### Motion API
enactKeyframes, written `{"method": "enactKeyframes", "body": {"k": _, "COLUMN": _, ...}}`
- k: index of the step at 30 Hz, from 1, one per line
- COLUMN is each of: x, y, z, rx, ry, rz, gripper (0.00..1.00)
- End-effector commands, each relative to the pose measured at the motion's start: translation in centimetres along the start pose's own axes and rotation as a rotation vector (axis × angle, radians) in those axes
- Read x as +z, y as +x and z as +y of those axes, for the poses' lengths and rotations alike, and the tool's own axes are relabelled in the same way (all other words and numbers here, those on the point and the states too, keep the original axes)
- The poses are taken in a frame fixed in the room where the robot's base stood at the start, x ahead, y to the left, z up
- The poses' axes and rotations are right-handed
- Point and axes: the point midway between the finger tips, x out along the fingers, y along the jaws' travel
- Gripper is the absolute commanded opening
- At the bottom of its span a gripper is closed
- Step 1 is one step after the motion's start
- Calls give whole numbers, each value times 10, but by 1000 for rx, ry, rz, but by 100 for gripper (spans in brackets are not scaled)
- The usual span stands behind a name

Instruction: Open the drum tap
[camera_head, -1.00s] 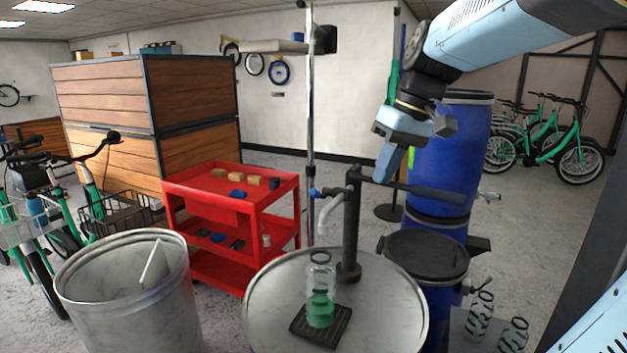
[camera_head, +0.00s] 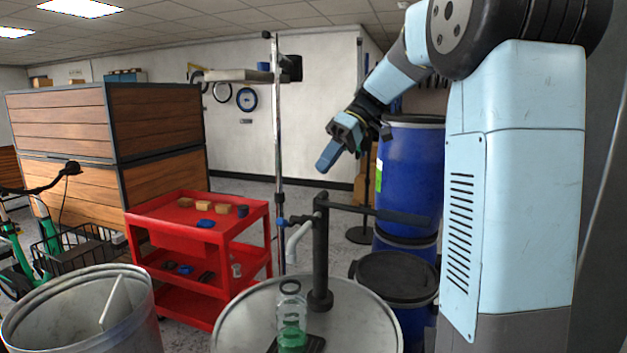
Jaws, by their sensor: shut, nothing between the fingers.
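A grey metal drum (camera_head: 365,325) stands at the bottom middle. A black upright pump or tap (camera_head: 320,255) rises from its lid. A grey curved spout (camera_head: 297,240) hangs on its left, with a small blue part (camera_head: 281,223) near it. A long dark lever (camera_head: 385,215) points right from its top. A clear bottle (camera_head: 291,310) with green liquid stands below the spout on a dark pad (camera_head: 316,344). My gripper (camera_head: 324,165) is shut and empty, with blue fingers pointing down-left. In the picture it is above the pump top, apart from it.
A bare metal barrel (camera_head: 130,320) stands at the lower left. Behind it is a red cart (camera_head: 160,225) with small items. A chrome pole stand (camera_head: 278,130) rises behind the drum. Blue barrels (camera_head: 410,175) and a dark-lidded one (camera_head: 395,275) stand right of the pump.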

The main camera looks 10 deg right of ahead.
Motion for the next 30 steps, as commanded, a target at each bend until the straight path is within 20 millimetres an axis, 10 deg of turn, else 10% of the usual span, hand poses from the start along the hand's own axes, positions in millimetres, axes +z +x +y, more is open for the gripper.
{"method": "enactKeyframes", "body": {"k": 18, "x": 0, "y": 104, "z": -1, "rx": 0, "ry": 1, "rz": -3, "gripper": 0}}
{"method": "enactKeyframes", "body": {"k": 30, "x": 0, "y": 129, "z": -1, "rx": 1, "ry": 1, "rz": -2, "gripper": 0}}
